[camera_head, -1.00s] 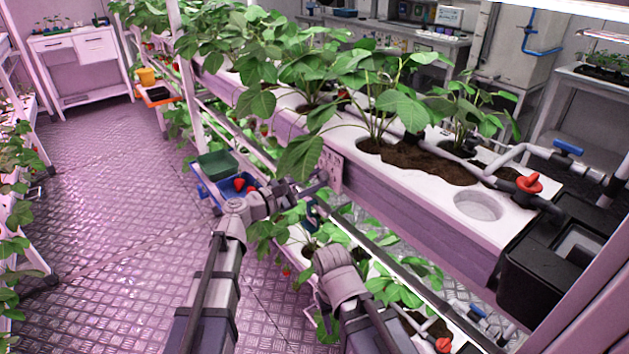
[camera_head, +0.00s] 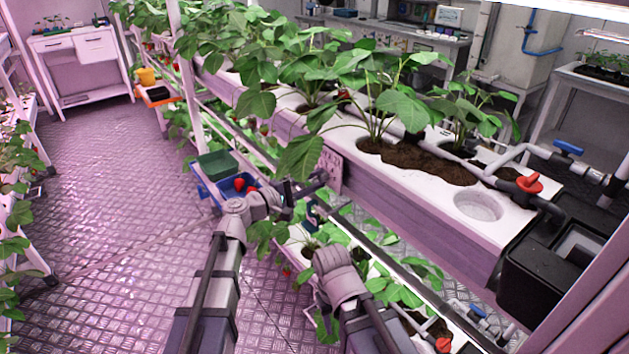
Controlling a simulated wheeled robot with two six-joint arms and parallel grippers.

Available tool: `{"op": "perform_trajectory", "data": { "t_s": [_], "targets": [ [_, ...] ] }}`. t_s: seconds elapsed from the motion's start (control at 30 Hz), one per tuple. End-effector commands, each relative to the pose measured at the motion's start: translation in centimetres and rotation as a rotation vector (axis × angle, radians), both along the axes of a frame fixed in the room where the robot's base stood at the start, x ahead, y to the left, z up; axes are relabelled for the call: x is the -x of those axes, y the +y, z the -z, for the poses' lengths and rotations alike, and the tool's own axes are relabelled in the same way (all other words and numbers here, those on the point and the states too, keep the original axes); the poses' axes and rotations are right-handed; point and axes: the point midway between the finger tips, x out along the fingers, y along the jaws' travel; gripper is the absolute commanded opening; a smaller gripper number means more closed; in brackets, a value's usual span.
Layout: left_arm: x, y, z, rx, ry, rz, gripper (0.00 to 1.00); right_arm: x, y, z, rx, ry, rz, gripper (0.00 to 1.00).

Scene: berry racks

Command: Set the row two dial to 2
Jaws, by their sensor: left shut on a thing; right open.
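A pale panel with small dark marks (camera_head: 333,168) is fixed to the front face of the upper planter, near its left part. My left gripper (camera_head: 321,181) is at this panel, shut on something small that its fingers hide. It looks like the dial, but its pointer and setting cannot be read from here. My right gripper (camera_head: 313,213) is lower, just below the panel and in front of the lower row. It is open, and partly hidden by its own wrist and the leaves.
The white upper planter (camera_head: 480,233) carries strawberry plants and a red-handled valve (camera_head: 529,184). A blue crate (camera_head: 229,189) and a green crate (camera_head: 217,165) stand left of my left gripper. A lower plant row runs beneath. The aisle floor (camera_head: 100,200) is clear.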

Motion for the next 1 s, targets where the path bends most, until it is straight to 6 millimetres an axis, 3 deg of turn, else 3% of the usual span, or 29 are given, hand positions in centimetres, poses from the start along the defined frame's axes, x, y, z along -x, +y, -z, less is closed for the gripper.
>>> {"op": "perform_trajectory", "data": {
  "t_s": [0.63, 0.67, 0.9, 1.0],
  "targets": [
    [0.1, -0.02, 0.07, -0.027, -0.032, 0.002, 0.0, 0.0, 0.0, 0.02, 0.0, 0.0, 0.0, 0.5],
    [0.1, -0.02, 0.07, -0.026, -0.032, 0.001, 0.38, 0.0, 0.0, 0.02, 0.0, 0.0, 0.0, 0.5],
    [0.06, -0.02, 0.04, -0.024, -0.032, 0.001, 0.64, 0.0, 0.0, 0.01, 0.0, 0.0, 0.0, 0.5],
    [0.05, -0.01, 0.03, -0.024, -0.032, 0.0, 0.64, 0.0, 0.0, 0.01, 0.0, 0.0, 0.0, 0.5]
  ]
}}
